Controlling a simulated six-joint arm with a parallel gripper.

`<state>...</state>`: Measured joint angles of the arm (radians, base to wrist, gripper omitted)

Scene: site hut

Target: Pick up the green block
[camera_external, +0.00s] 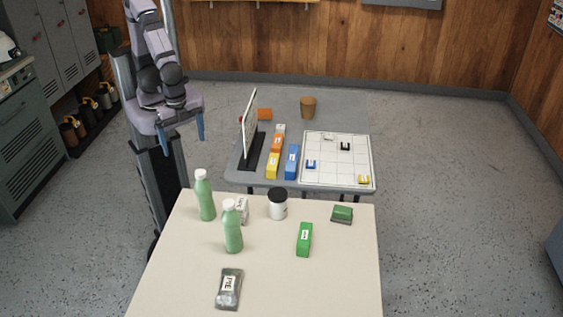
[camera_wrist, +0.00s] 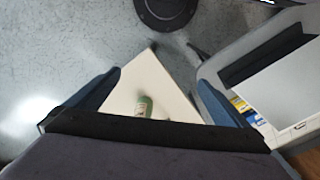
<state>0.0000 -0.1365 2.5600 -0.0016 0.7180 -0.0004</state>
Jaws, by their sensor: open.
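The green block (camera_external: 304,239) is a long bright green piece with a white label. It lies on the cream table (camera_external: 275,285), right of the middle in the external view. My gripper (camera_external: 182,132) is open and empty, high at the left beyond the cream table and well away from the block. In the wrist view my gripper (camera_wrist: 154,73) shows two blue fingers spread apart. A green bottle (camera_wrist: 143,106) shows between them, on the cream table far below. I cannot make out the green block in the wrist view.
Two green bottles (camera_external: 204,196) (camera_external: 232,228), a white jar (camera_external: 278,205), a small white box (camera_external: 242,210), a grey pouch (camera_external: 229,289) and a green-and-dark piece (camera_external: 342,214) stand around the block. A grey table (camera_external: 340,105) behind holds coloured blocks and a grid board (camera_external: 325,172).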

